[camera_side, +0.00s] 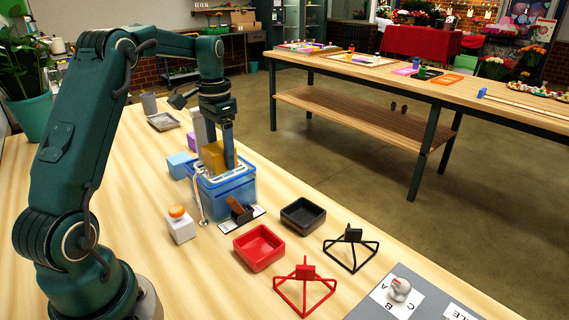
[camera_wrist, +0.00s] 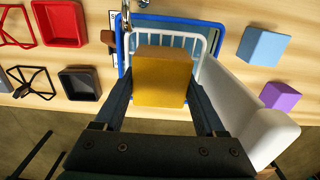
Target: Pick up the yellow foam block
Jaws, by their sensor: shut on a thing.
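The yellow foam block (camera_side: 213,157) is between the fingers of my gripper (camera_side: 222,150), above the blue bin in the side view. In the wrist view the yellow block (camera_wrist: 160,76) fills the gap between the two dark fingers of my gripper (camera_wrist: 160,95), which are shut on it. The blue bin (camera_side: 232,190) has a white wire rack at its top. Its blue rim (camera_wrist: 122,45) shows behind the block in the wrist view. The block hides part of the bin, and I cannot tell whether it still touches anything below.
A light blue block (camera_wrist: 263,46) and a purple block (camera_wrist: 279,95) lie beside the bin. A red tray (camera_side: 259,248), a black tray (camera_side: 303,216), red and black wire stands and a white box with an orange button (camera_side: 179,223) stand nearby. A white upright piece (camera_wrist: 240,105) is close to my gripper.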

